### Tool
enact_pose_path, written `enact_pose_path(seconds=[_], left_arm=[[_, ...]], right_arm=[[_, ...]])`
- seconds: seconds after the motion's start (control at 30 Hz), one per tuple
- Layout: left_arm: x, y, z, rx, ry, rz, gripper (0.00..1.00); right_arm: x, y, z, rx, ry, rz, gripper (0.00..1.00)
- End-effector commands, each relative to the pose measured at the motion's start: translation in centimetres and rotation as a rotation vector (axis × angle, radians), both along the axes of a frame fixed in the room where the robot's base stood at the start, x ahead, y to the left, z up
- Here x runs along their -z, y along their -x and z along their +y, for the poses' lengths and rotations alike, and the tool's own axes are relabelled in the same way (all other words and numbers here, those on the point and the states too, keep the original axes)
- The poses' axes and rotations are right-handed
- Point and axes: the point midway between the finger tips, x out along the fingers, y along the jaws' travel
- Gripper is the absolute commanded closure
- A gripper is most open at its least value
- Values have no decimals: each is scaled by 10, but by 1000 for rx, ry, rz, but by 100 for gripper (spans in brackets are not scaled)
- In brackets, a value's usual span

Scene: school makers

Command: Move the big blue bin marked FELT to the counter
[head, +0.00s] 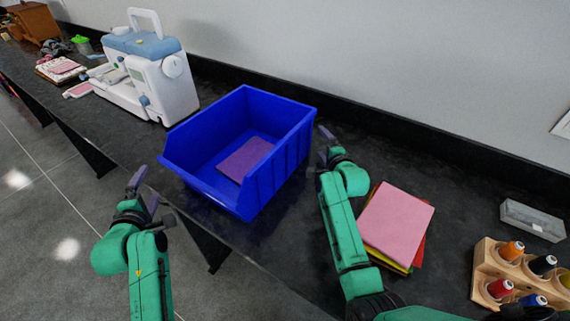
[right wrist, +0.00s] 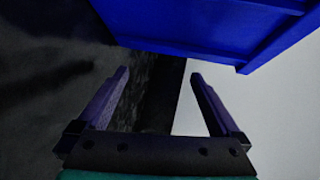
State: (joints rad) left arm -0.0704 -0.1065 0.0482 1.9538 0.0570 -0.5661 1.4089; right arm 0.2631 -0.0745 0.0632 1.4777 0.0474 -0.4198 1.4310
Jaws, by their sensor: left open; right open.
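The big blue bin (head: 278,174) stands upright on the dark counter (head: 270,240), with a purple felt sheet (head: 245,159) lying inside. No FELT marking can be read on the sides that show. My left gripper (head: 146,187) is open and empty, in front of the bin's left front corner and apart from it. My right gripper (head: 325,146) is open and empty, close beside the bin's right side. In the right wrist view the bin's blue wall (right wrist: 200,28) is ahead of the open fingers (right wrist: 158,75), not between them.
A white and blue sewing machine (head: 150,75) stands left of the bin. A thread rack (head: 490,270) and a clear box (head: 532,220) are at the right. A wall runs along the back.

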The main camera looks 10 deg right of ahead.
Motion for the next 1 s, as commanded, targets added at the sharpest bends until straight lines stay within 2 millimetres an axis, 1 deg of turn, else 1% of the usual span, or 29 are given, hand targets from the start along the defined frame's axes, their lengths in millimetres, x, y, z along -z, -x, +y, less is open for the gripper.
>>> enact_pose_path(seconds=[0.03,0.2,0.3,0.4,0.5,1.0], left_arm=[[0,0,0,0,0,0,0],[0,0,0,0,0,-1,0],[0,0,0,0,0,-1,0],[0,0,0,0,0,-1,0],[0,0,0,0,0,-1,0],[0,0,0,-1,0,-1,0]], right_arm=[[-2,13,0,0,-2,0,0],[-12,54,0,1,-2,2,0],[-18,74,0,1,-2,1,0],[-21,85,0,0,-1,1,0],[-23,89,0,0,-1,0,0],[-23,89,0,0,-1,0,0]])
